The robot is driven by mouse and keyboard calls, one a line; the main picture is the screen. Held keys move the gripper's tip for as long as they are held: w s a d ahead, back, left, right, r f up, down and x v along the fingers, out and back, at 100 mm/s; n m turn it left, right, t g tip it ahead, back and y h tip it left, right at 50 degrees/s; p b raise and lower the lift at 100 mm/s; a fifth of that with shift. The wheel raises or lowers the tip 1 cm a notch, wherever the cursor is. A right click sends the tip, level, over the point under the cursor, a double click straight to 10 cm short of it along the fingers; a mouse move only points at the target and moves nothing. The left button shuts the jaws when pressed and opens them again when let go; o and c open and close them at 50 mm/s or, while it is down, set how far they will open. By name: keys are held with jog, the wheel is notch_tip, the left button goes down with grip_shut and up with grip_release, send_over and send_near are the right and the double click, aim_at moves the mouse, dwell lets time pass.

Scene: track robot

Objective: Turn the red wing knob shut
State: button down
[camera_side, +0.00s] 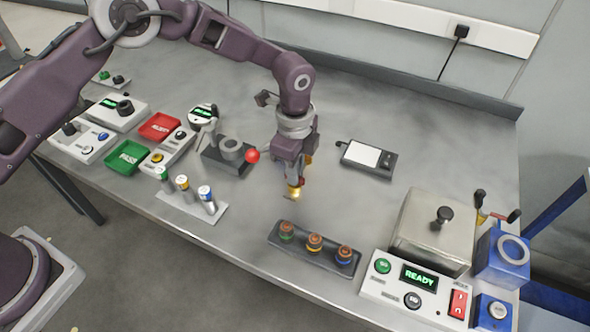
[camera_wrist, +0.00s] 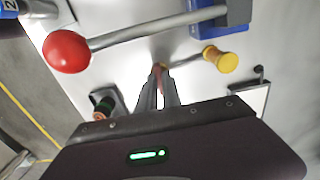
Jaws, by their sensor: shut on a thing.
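My gripper (camera_side: 295,180) points down over the middle of the table, its two fingers close together. In the wrist view the fingertips (camera_wrist: 160,80) pinch a small reddish piece (camera_wrist: 158,69), which looks like the red wing knob. The fingers hide most of it, and its turned angle cannot be told. A yellow-gold piece (camera_side: 294,191) shows just below the fingers in the side view. In the wrist view a grey rod and a yellow-ended fitting (camera_wrist: 220,59) lie just right of the fingertips.
A lever with a red ball (camera_side: 252,156) stands close left of my gripper; the ball also shows large in the wrist view (camera_wrist: 67,51). A dark tray with several knobs (camera_side: 314,248) lies in front. A flat scale (camera_side: 367,158) lies right. A READY control box (camera_side: 418,290) stands front right.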

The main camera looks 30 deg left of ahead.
jog(key=c, duration=1.5)
grip_release()
notch_tip(320, 180, up, 7)
jog(key=shift+r, duration=0.1)
jog(key=shift+r, duration=0.1)
jog(key=s+a+r+n+t, duration=0.2)
jog(key=s+a+r+n, duration=0.2)
jog(key=s+a+r, duration=0.45)
jog(key=s+a+r+n+t, duration=0.1)
jog(key=s+a+r+n, duration=0.35)
jog(key=r, duration=0.75)
jog(key=s+a+n+t, duration=0.1)
jog(key=s+a+n, duration=0.1)
jog(key=s, duration=0.3)
jog(key=s+a+n, duration=0.2)
jog(key=s+n, duration=0.2)
jog(key=s, duration=0.2)
jog(key=s+a+n+t, duration=0.1)
jog(key=s+a+n, duration=0.2)
jog(key=s, duration=0.3)
jog(key=shift+f+n+t, duration=0.2)
jog(key=shift+n+t, duration=0.1)
jog(key=shift+n, duration=0.05)
